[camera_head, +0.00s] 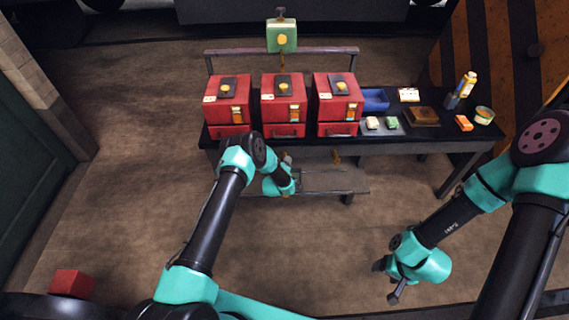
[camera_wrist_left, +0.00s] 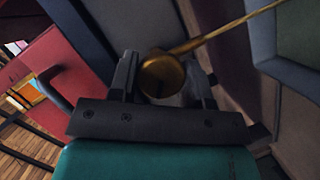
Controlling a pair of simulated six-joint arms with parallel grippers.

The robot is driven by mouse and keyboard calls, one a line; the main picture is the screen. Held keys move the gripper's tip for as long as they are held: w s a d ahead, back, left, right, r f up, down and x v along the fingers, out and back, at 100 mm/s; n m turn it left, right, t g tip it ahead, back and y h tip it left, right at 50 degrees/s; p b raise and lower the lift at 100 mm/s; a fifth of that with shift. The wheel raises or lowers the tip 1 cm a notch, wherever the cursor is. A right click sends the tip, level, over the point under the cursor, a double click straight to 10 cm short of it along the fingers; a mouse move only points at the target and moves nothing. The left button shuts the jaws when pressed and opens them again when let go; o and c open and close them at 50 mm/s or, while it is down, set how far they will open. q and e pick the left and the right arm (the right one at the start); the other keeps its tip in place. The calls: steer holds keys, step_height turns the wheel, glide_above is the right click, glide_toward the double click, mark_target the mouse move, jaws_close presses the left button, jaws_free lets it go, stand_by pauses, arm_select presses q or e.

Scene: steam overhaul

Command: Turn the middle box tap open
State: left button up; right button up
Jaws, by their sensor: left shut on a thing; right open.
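The middle red box (camera_head: 283,92) stands on the dark bench between two similar red boxes. My left gripper (camera_head: 286,161) reaches below the bench front, under the middle box. In the left wrist view, the left gripper (camera_wrist_left: 165,82) is shut on a brass tap (camera_wrist_left: 162,74) with a round end and a long thin rod running to the upper right. In the head view the arm and gripper hide most of this tap. My right gripper (camera_head: 391,287) is open and empty over the floor at the lower right, well away from the boxes.
The left box (camera_head: 226,91) and right box (camera_head: 338,90) flank the middle one. A brass piece (camera_head: 335,157) shows under the right box. A low shelf (camera_head: 325,181) lies below the bench. A blue tray (camera_head: 375,100) and small items stand right. A red block (camera_head: 72,283) lies lower left.

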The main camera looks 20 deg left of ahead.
arm_select(q)
steer(key=n+t, duration=0.1)
steer(key=n, duration=0.2)
steer(key=shift+f+h, duration=0.1)
steer(key=shift+h, duration=0.3)
steer(key=shift+n+t, duration=0.8)
steer(key=shift+n, duration=0.8)
steer(key=o, duration=0.9)
steer(key=s+a, duration=0.1)
steer(key=s, duration=1.6)
steer(key=shift+s+a, duration=0.2)
steer(key=shift+h, duration=0.4)
